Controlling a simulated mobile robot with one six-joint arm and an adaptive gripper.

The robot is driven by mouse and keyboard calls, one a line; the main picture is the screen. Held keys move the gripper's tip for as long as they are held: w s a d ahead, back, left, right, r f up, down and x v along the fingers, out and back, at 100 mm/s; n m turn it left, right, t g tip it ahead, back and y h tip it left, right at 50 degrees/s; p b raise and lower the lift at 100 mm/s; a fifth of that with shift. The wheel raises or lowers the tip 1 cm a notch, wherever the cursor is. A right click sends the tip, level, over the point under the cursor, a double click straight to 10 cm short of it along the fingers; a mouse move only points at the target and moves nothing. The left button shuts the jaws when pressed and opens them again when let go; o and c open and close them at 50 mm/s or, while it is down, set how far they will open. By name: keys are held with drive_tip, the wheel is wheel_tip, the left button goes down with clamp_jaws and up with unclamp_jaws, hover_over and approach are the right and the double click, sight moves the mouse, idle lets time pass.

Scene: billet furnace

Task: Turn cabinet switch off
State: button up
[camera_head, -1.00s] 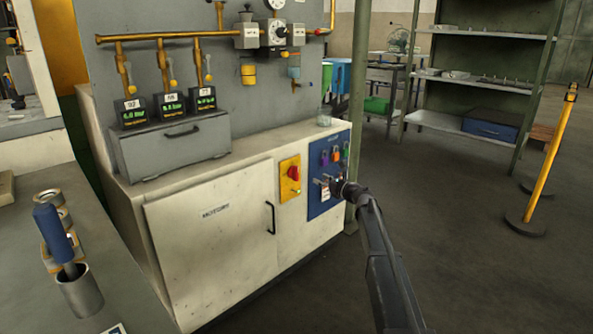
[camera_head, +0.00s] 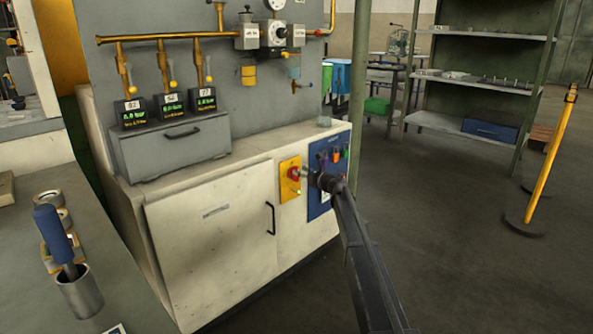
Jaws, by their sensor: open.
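The cabinet switch is a red rotary knob (camera_head: 294,173) on a yellow plate (camera_head: 289,188), on the front of the cream cabinet (camera_head: 233,225). My gripper (camera_head: 307,174) is at the right side of the red knob, with my dark arm reaching up from the lower right. The gripper is open. Its fingertips are small in the picture, and I cannot tell whether they touch the knob. A blue panel (camera_head: 318,205) with several coloured tags sits just right of the yellow plate, partly hidden by my gripper.
The cabinet door has a black handle (camera_head: 270,218). A grey box (camera_head: 170,145) with several gauges stands on the cabinet top. A green post (camera_head: 359,90) rises behind its right end. A workbench (camera_head: 95,270) is at the lower left. The floor at right is clear up to a yellow stanchion (camera_head: 545,165).

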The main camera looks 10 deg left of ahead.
drive_tip(key=shift+x, duration=1.45)
clamp_jaws()
drive_tip(key=shift+s+d+r, duration=0.1)
drive_tip(key=shift+s+d, duration=0.05)
